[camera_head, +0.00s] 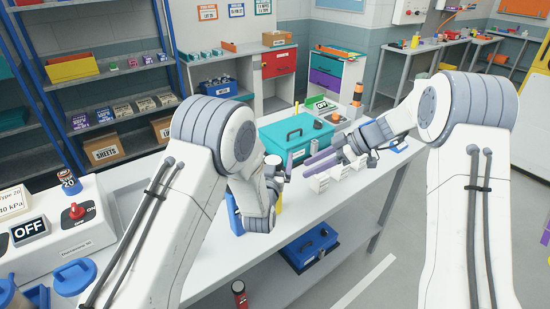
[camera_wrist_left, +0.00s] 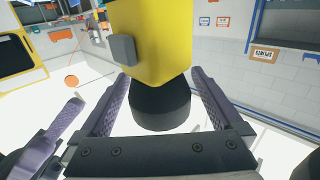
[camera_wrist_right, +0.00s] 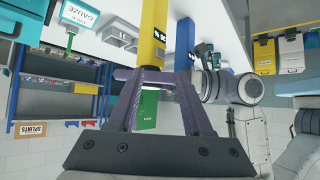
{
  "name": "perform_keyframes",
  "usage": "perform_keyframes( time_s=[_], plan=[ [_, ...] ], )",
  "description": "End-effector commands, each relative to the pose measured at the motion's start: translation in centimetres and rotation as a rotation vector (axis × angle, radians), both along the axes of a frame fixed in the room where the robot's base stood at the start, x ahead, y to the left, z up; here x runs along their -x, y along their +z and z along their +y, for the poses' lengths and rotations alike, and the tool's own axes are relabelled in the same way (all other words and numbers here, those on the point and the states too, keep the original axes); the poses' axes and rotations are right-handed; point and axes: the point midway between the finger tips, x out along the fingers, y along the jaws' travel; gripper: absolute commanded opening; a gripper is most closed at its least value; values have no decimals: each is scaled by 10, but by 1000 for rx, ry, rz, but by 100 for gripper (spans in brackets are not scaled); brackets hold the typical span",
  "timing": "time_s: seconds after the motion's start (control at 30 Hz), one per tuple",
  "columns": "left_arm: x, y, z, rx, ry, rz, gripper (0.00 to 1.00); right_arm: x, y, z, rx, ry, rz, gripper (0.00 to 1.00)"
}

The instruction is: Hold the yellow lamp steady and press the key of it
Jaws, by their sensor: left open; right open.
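The yellow lamp (camera_wrist_left: 165,40) fills the top of the left wrist view, with a square grey key (camera_wrist_left: 122,49) on its face and a black end (camera_wrist_left: 160,105). My left gripper (camera_wrist_left: 159,76) is open, with its purple fingers on either side of the lamp; contact is not clear. In the head view my left gripper (camera_head: 278,166) hides most of the lamp, and a yellow part (camera_head: 278,203) shows below it. My right gripper (camera_head: 308,160) is open and empty, to the right of the left one. A yellow upright piece (camera_wrist_right: 153,45), likely the lamp, stands beyond its fingers (camera_wrist_right: 155,80).
A blue upright item (camera_wrist_right: 184,45) stands close to the yellow piece. A teal toolbox (camera_head: 295,133) and white boxes (camera_head: 340,172) are on the bench behind the grippers. An OFF switch panel (camera_head: 75,222) stands at left. Bare bench (camera_head: 300,212) shows in front.

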Motion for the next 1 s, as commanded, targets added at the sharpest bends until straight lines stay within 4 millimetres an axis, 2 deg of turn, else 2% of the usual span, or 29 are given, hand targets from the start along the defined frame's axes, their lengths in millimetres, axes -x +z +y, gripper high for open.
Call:
perform_keyframes(
  time_s=[0.37,0.4,0.47,0.6,0.63,0.67,0.7,0.8,1.0],
  plan=[
    [-6,0,-1,0,-1,0,100,0,0,0,0,0,0,50],
    [-6,0,-1,0,-1,0,85,0,0,0,0,0,0,50],
    [-6,0,-1,0,-1,0,62,0,0,0,0,0,0,50],
    [-6,0,-1,0,-1,0,8,0,0,0,0,0,0,50],
    [-6,0,-1,0,-1,0,0,0,0,0,0,0,0,50],
    [-6,0,-1,0,-1,0,0,0,0,0,0,0,0,50],
    [-6,0,-1,0,-1,0,0,0,0,0,0,0,0,35],
    [-6,0,-1,0,-1,0,0,0,0,0,0,0,0,0],
    [-6,0,-1,1,-1,1,0,0,0,0,0,0,0,0]
  ],
)
